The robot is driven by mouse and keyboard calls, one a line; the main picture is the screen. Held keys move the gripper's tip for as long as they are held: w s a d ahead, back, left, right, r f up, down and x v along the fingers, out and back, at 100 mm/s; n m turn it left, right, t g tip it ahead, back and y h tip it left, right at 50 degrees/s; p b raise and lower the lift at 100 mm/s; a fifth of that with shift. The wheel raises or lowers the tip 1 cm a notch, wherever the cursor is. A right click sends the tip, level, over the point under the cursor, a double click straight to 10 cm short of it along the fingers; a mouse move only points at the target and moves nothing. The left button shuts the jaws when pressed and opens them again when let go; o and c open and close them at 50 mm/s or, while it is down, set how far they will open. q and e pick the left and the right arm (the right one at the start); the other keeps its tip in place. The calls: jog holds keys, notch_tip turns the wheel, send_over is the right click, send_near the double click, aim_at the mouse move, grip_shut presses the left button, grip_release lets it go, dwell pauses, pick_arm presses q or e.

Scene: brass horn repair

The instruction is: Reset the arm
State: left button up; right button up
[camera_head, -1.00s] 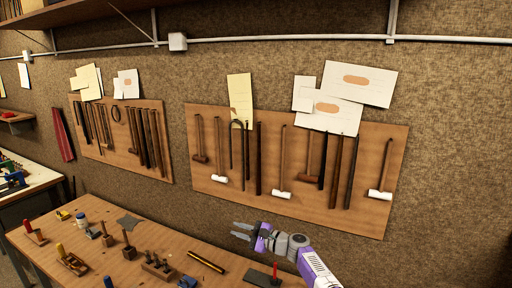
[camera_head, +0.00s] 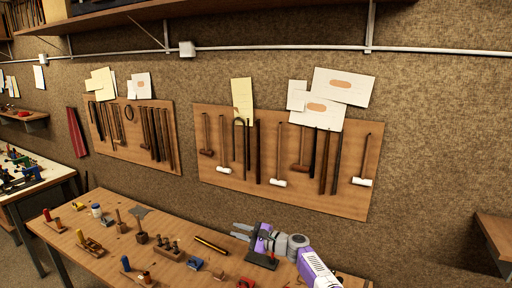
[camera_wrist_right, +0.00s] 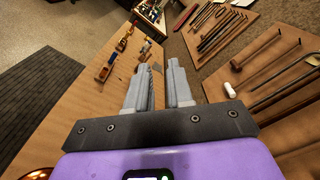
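My right gripper (camera_head: 241,231) comes in from the lower right in the head view, a grey and purple arm above the back right part of the wooden workbench (camera_head: 98,266). In the right wrist view its two grey fingers (camera_wrist_right: 160,85) stand apart with nothing between them, and the bench top (camera_wrist_right: 62,118) lies below. My left gripper is not in the head view.
The bench holds several small tools, including a blue-handled one (camera_head: 126,263) and a dark and yellow rod (camera_head: 211,245). A tool board (camera_head: 340,206) with hammers hangs on the wall behind. A wooden surface (camera_head: 495,233) stands at right. A white-topped table (camera_head: 40,185) stands at left.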

notch_tip(320, 180, down, 10)
jog(key=a+g+h, duration=0.1)
jog(key=g+h, duration=0.1)
jog(key=h, duration=0.1)
jog(key=s+d+f+n+g+h, duration=0.1)
jog(key=s+d+f+n+h, duration=0.15)
jog(key=s+f, duration=0.7)
jog(key=s+d+f+n+g+h, duration=0.25)
jog(key=s+f, duration=0.45)
jog(key=f, duration=0.5)
jog(key=s+d+f+n+g+h, duration=0.15)
jog(key=s+d, duration=0.25)
jog(key=s, duration=0.6)
jog(key=s+d+f+n+h, duration=0.1)
jog(key=s+d+f+n, duration=0.2)
jog(key=s, duration=0.7)
jog(key=s+d+f+n+h, duration=0.15)
jog(key=s+d, duration=0.25)
jog(key=s, duration=0.7)
pick_arm(q)
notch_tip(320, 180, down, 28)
jog(key=b, duration=2.8)
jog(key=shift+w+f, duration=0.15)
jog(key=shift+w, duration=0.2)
pick_arm(e)
notch_tip(320, 180, down, 29)
jog(key=w, duration=0.1)
jog(key=shift+r, duration=0.15)
